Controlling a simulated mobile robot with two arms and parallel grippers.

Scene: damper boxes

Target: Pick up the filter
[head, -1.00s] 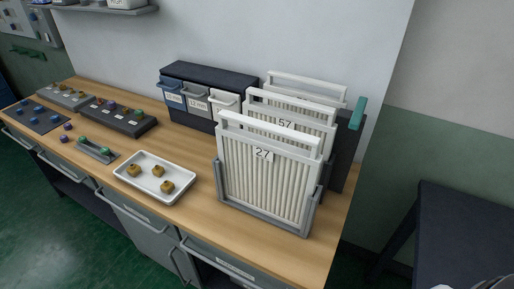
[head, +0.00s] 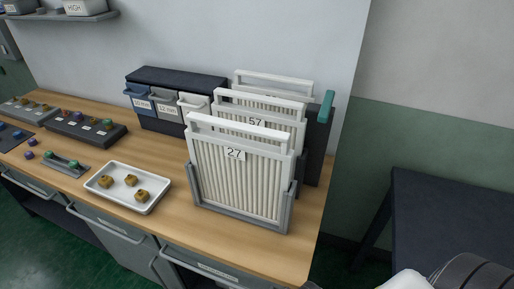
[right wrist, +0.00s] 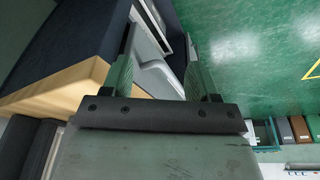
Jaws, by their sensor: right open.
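Several white pleated filters with top handles stand upright in a grey rack on the wooden bench in the head view. The front filter (head: 238,180) is labelled 27. Behind it stands a filter labelled 57 (head: 258,109), and a further white filter (head: 273,83) is at the back, its label hidden. The grey rack (head: 241,217) holds the front filter at its sides and bottom. My right gripper (right wrist: 163,70) is open in the right wrist view, with nothing between its fingers. Only part of my right arm shows at the head view's lower right. My left gripper is out of view.
Labelled bins (head: 166,104) stand against the wall. A dark panel with a teal edge (head: 326,107) stands behind the rack. A dark table (head: 452,215) is at right, beyond a floor gap.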

